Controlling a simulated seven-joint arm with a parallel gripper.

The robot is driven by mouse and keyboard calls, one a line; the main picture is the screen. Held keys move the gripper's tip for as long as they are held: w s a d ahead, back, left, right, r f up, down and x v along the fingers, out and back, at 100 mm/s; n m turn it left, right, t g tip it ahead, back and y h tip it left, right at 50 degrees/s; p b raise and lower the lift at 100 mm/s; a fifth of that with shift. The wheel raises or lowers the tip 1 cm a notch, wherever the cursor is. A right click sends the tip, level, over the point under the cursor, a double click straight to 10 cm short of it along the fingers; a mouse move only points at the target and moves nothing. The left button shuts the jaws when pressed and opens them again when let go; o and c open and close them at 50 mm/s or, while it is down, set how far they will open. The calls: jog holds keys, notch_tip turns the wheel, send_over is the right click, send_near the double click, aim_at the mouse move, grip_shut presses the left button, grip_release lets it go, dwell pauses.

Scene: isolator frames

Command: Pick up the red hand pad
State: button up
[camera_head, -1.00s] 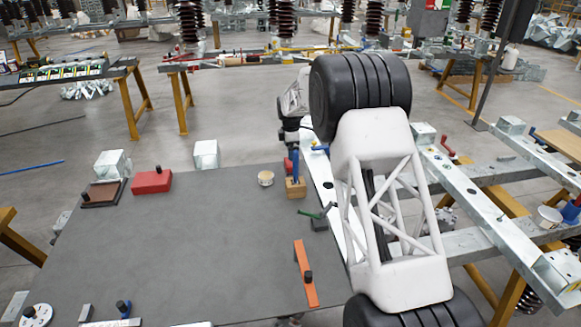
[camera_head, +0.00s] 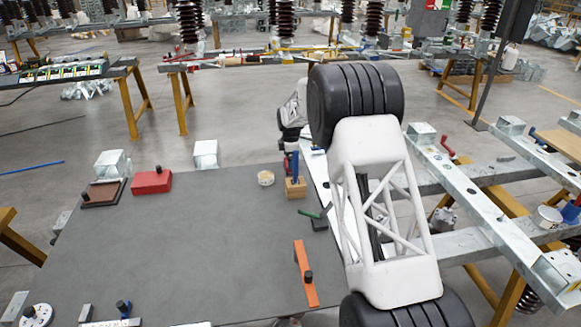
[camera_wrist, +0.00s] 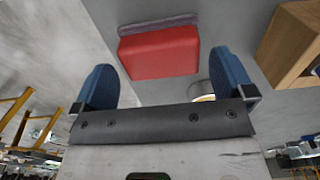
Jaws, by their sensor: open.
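The red hand pad (camera_wrist: 158,52) shows in the wrist view as a red block with a mauve-grey strip along its far edge. It lies ahead of and between the two blue fingers of my gripper (camera_wrist: 163,62), which are spread apart. No finger visibly touches it, and the gap to it is hard to judge. In the head view a red block (camera_head: 151,182) with a small dark knob lies at the mat's back left; I cannot tell for sure that it is the same thing.
A brown tray (camera_head: 103,193) and an orange bar (camera_head: 305,272) lie on the grey mat (camera_head: 200,250). Its middle is clear.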

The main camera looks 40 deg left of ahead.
jog(key=shift+f, duration=1.25)
jog(key=c, duration=0.8)
jog(key=shift+c, duration=0.2)
jog(key=shift+r, duration=5)
